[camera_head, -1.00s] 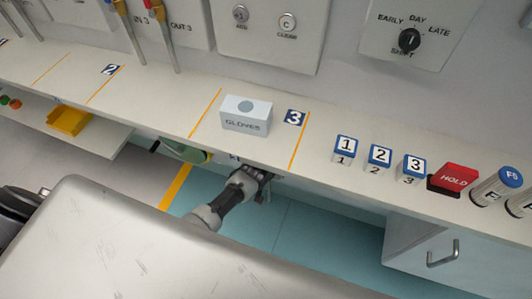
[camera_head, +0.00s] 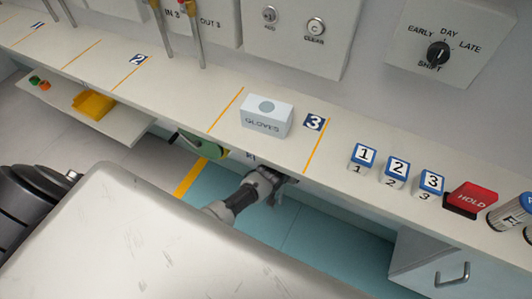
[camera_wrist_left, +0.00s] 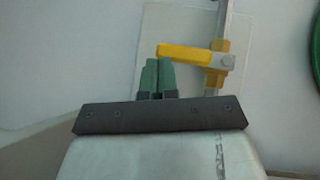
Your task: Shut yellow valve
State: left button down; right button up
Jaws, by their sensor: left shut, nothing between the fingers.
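In the left wrist view a yellow valve lever (camera_wrist_left: 184,53) sticks out level to the left from its valve body on a thin upright pipe (camera_wrist_left: 220,20). The green fingertips of my left gripper (camera_wrist_left: 157,75) are together and empty, just below the lever in the picture. I cannot tell whether they touch it. My left gripper does not show in the head view.
The long counter (camera_head: 225,85) bears a gloves box (camera_head: 266,115), several numbered blocks and a red HOLD block (camera_head: 470,198). A lower shelf (camera_head: 125,125) with a yellow bin (camera_head: 93,104) is at left. A drawer handle (camera_head: 453,276) sticks out at lower right.

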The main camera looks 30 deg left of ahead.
pick_arm(q)
jog(key=p+v, duration=0.2)
jog(key=v, duration=0.8)
jog(key=shift+s+r+p, duration=0.25)
jog(key=shift+s+p, duration=0.1)
jog(key=shift+p, duration=0.05)
jog(key=s+a+f+m+g+y, duration=0.1)
jog(key=s+a+f+g, duration=0.1)
jog(key=s+f, duration=0.75)
jog(key=s+a+f+m+g, duration=0.1)
jog(key=s+a+f+g, duration=0.1)
jog(key=s+f, duration=0.7)
jog(key=s+a+f+g, duration=0.1)
jog(key=s+f, duration=0.2)
jog(key=s, duration=0.3)
jog(key=s+f+m+g, duration=0.1)
jog(key=s+f, duration=0.2)
jog(key=s, duration=0.4)
jog(key=s+a+f+g+y, duration=0.1)
jog(key=s+f+g, duration=0.1)
jog(key=s, duration=0.4)
jog(key=shift+s+a+f, duration=0.3)
jog(key=shift+s+f, duration=0.1)
jog(key=shift+f, duration=0.3)
